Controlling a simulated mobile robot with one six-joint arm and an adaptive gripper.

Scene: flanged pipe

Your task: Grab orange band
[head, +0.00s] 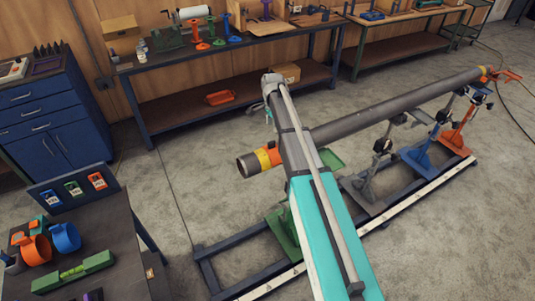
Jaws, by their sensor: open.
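An orange band (37,250), a ring with a short tab, stands on the dark table at the lower left. A blue band (65,237) of the same kind stands just right of it. The long grey pipe (390,110) carries a yellow and orange section (268,157) near its left end; I cannot tell if that is a separate band. My teal and grey arm reaches up the middle, passing in front of the pipe.
A green level (74,272) lies in front of the bands. A panel with blue, green and orange labels (74,190) stands behind them. Coloured stands, including a blue one (420,157), line the rail under the pipe. Bare floor separates table and pipe.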

